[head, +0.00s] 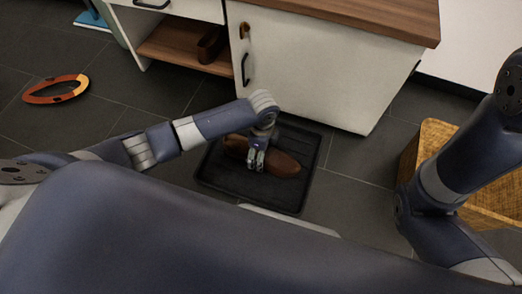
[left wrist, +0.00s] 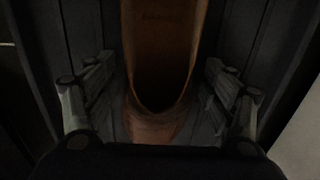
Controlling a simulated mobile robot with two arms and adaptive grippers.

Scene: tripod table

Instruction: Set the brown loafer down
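The brown loafer (head: 276,162) lies on a black boot tray (head: 212,170) on the floor, in the middle of the head view. My left gripper (head: 256,160) reaches down over the loafer's middle and hides part of it. In the left wrist view the loafer (left wrist: 160,122) runs between the two fingers of my left gripper (left wrist: 160,85), its opening facing the camera. The fingers stand apart on either side of it, with a narrow dark gap at each side. My right arm shows at the right of the head view, but its gripper is out of view.
A white cabinet (head: 315,75) with a wooden top stands just behind the tray. A woven box (head: 428,145) is at the right, beside my right arm. An orange ring-shaped object (head: 57,89) lies on the dark tiled floor at the left, with bare floor around it.

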